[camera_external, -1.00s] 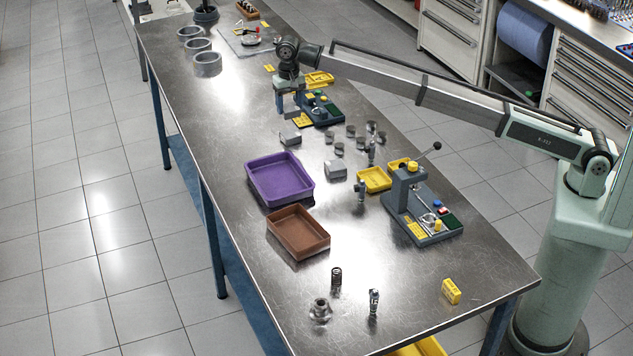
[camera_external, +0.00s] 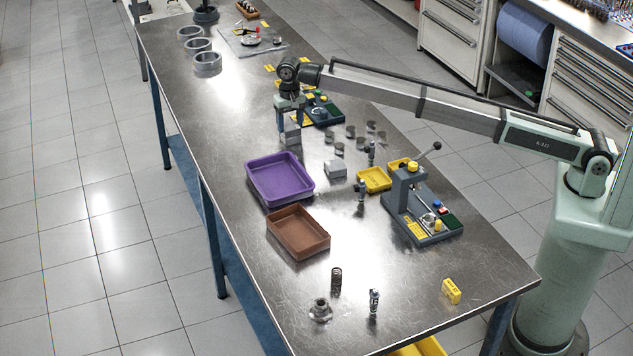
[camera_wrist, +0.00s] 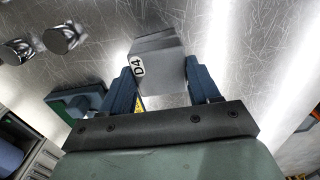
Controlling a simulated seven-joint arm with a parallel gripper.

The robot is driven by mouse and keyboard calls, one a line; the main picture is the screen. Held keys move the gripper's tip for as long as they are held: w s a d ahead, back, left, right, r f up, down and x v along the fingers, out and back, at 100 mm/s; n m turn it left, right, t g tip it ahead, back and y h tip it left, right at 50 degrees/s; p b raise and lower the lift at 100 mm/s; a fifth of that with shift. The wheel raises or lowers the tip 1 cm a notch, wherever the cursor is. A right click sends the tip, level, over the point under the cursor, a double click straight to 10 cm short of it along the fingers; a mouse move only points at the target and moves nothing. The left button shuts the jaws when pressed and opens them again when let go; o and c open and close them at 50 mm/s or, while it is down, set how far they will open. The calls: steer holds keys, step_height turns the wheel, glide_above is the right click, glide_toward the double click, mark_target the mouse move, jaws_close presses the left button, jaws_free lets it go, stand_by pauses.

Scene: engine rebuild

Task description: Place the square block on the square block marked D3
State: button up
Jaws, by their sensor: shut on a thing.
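My gripper (camera_external: 291,120) points down over the far half of the steel table, its blue fingers closed on a grey square block (camera_external: 292,127). In the wrist view the held block (camera_wrist: 165,75) sits between the fingertips, with a white D4 label at its left side. A second grey square block (camera_external: 289,140) lies directly below it on the table; I cannot tell whether the two touch. Its edge shows beyond the held block in the wrist view (camera_wrist: 155,40). Another grey block (camera_external: 336,169) lies apart, nearer the camera. No D3 mark is readable.
Several small metal cylinders (camera_external: 340,148) stand to the right. A purple tray (camera_external: 252,184) and brown tray (camera_external: 298,253) lie nearer the camera. A grey press fixture (camera_external: 400,205) and a green-and-blue board (camera_external: 325,117) are to the right. The table left of the gripper is clear.

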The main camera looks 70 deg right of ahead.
mark_target(290, 125)
steer(key=o, duration=1.3)
steer(key=shift+c, duration=0.2)
steer(key=shift+r, duration=0.1)
step_height(290, 125, up, 12)
